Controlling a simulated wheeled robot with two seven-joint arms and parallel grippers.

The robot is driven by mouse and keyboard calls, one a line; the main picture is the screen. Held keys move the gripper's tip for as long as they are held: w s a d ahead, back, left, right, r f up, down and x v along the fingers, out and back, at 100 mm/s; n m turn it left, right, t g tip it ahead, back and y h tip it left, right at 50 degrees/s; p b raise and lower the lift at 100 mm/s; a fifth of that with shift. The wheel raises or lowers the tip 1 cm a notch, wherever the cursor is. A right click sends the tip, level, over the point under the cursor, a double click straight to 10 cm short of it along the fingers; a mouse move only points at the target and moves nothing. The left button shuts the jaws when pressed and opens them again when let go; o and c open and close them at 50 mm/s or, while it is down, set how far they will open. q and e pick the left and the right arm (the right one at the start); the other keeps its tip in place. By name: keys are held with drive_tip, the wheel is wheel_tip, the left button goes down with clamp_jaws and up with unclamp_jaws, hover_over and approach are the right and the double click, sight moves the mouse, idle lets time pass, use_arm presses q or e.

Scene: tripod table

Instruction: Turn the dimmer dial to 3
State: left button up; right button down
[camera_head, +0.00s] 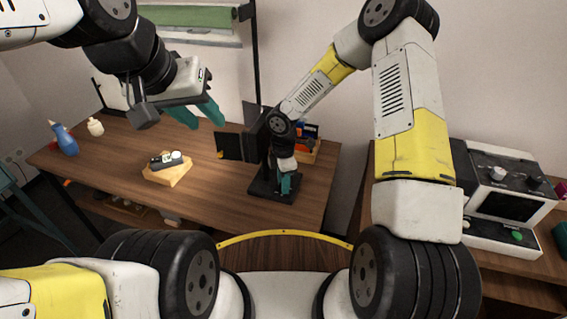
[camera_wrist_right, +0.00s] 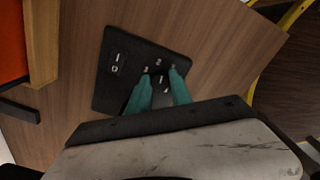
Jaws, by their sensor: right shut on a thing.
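The black dimmer panel (camera_head: 262,187) lies on the wooden table in the head view. In the right wrist view the panel (camera_wrist_right: 103,98) shows a rocker switch marked I and O and small white numerals around the dark dial (camera_wrist_right: 160,80). My right gripper (camera_head: 287,184) is down at the panel. In the right wrist view its teal fingers (camera_wrist_right: 161,76) stand on both sides of the dial and are shut on it. They hide part of the dial, so its setting is unclear. My left gripper (camera_head: 198,114) is open and empty above the table's back.
A wooden block with a small device (camera_head: 168,172), a blue bottle (camera_head: 65,140) and a white bottle (camera_head: 95,127) stand at the left. A wooden box (camera_head: 305,153) is behind my right gripper. A white machine (camera_head: 508,195) stands at the right.

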drive_tip(key=shift+m, duration=3.5)
drive_tip(key=c, duration=1.1)
unclamp_jaws()
drive_tip(key=shift+c, duration=0.2)
drive_tip(key=shift+r, duration=3.95)
